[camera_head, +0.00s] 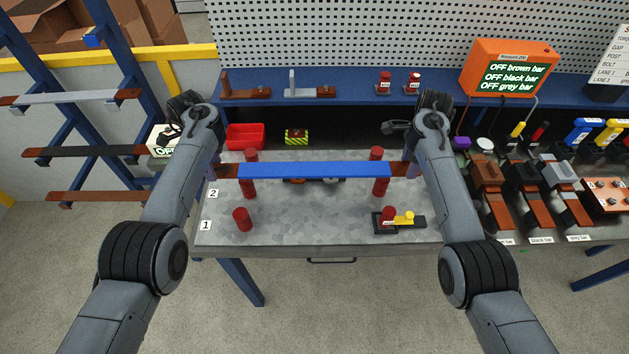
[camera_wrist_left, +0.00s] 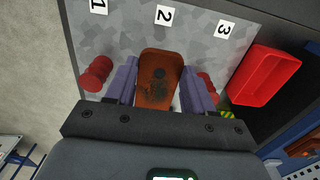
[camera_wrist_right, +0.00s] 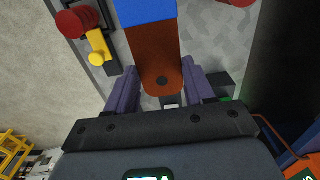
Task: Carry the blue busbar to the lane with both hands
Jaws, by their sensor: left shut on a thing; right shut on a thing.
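The blue busbar (camera_head: 314,170) has a blue middle and bare copper ends and is level, running left to right above the grey worktable (camera_head: 310,225). My left gripper (camera_head: 214,168) is shut on its left copper end (camera_wrist_left: 156,78). My right gripper (camera_head: 409,168) is shut on its right copper end (camera_wrist_right: 155,60). Red posts stand in pairs on the table; the bar passes in front of some of them in the head view. The lane 1 label (camera_head: 206,225) and lane 2 label (camera_head: 213,193) show at the left edge. The lane 3 label (camera_wrist_left: 226,29) shows in the left wrist view.
A yellow-handled fixture (camera_head: 404,220) stands at the front right post. A red bin (camera_head: 245,136) and a striped block (camera_head: 296,137) sit at the back. An orange display (camera_head: 508,68) stands on the blue shelf. A rack with bars (camera_head: 85,152) is at left.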

